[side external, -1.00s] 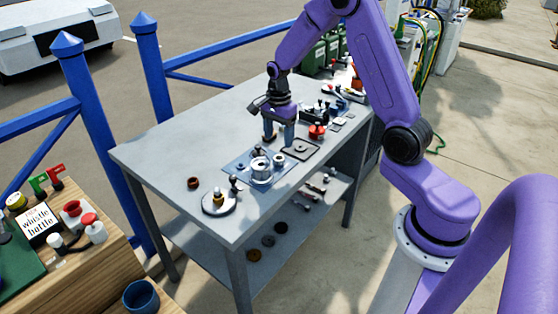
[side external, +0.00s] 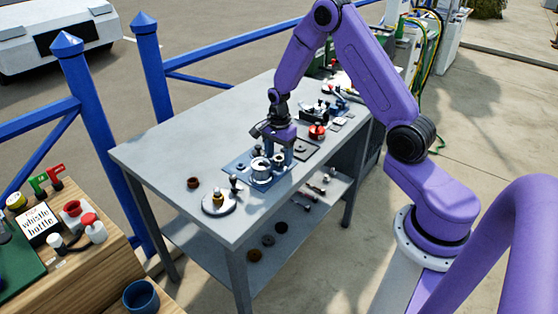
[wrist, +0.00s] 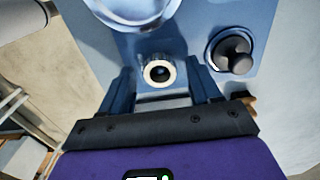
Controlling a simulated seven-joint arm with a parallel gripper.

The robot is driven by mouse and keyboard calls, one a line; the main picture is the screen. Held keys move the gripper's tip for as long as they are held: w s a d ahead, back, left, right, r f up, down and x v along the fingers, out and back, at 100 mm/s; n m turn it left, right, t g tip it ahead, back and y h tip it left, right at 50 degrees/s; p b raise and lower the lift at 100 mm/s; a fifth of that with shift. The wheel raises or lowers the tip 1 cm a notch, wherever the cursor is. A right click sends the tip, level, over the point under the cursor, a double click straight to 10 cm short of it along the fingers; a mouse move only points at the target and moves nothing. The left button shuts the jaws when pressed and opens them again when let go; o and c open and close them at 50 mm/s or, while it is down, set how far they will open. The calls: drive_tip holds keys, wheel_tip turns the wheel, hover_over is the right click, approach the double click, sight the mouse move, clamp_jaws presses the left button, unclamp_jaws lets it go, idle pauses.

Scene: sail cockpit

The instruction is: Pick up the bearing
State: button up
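The bearing (wrist: 159,73) seems to be the small pale ring with a dark centre in the wrist view. It sits on the blue plate (wrist: 200,20) and shows between my gripper's two fingers. My gripper (wrist: 160,82) is open, with one blue-grey finger on each side of the ring and a gap to each. In the side view my gripper (side external: 279,157) points down over the right part of the blue plate (side external: 233,164). There the ring is small and partly hidden by the fingers. I cannot tell whether the fingertips touch the plate.
A larger silver cylindrical part (side external: 261,172) stands close by on the plate. A dark knobbed part (wrist: 233,55) is right of the fingers in the wrist view. A round base with a brass part (side external: 218,203) is nearer the front, and a red part (side external: 317,131) lies behind. The table's left is clear.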

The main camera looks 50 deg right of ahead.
sight(279, 159)
drive_tip(key=c, duration=0.9)
drive_tip(key=shift+r, duration=0.1)
drive_tip(key=shift+r, duration=0.45)
wheel_tip(279, 159, up, 2)
drive_tip(key=shift+r, duration=0.2)
drive_tip(key=s+a+r, duration=0.1)
drive_tip(key=s+r, duration=0.2)
drive_tip(key=s, duration=0.1)
drive_tip(key=s+a+r, duration=0.1)
drive_tip(key=s+r, duration=0.2)
drive_tip(key=s, duration=0.2)
drive_tip(key=s+a+r, duration=0.1)
drive_tip(key=s+r, duration=0.2)
drive_tip(key=s, duration=0.1)
drive_tip(key=shift+s+r, duration=0.3)
drive_tip(key=shift+s, duration=0.05)
drive_tip(key=shift+r, duration=0.1)
drive_tip(key=shift+r, duration=1.35)
